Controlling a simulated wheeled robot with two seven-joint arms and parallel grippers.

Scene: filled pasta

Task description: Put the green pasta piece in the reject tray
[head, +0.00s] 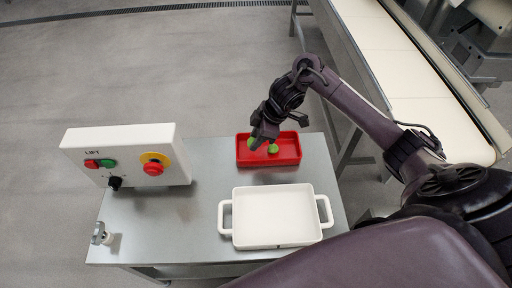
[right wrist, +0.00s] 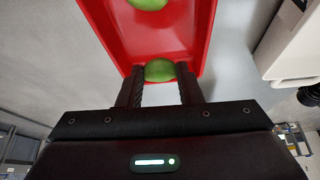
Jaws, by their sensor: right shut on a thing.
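The red tray (head: 293,161) stands at the back right of the steel table. My right gripper (head: 259,142) is over its left part, pointing down. It is shut on a green pasta piece, which shows between the two fingers in the right wrist view (right wrist: 160,71). A second green pasta piece (head: 273,148) lies in the red tray, and it shows at the top edge of the right wrist view (right wrist: 149,3). I cannot tell whether the held piece touches the tray floor. My left gripper is not in view.
A white dish with two handles (head: 277,216) stands in front of the red tray and looks empty. A white control box (head: 130,156) with buttons stands at the left. A small metal and white object (head: 103,235) is at the left edge. A conveyor (head: 410,70) runs at right.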

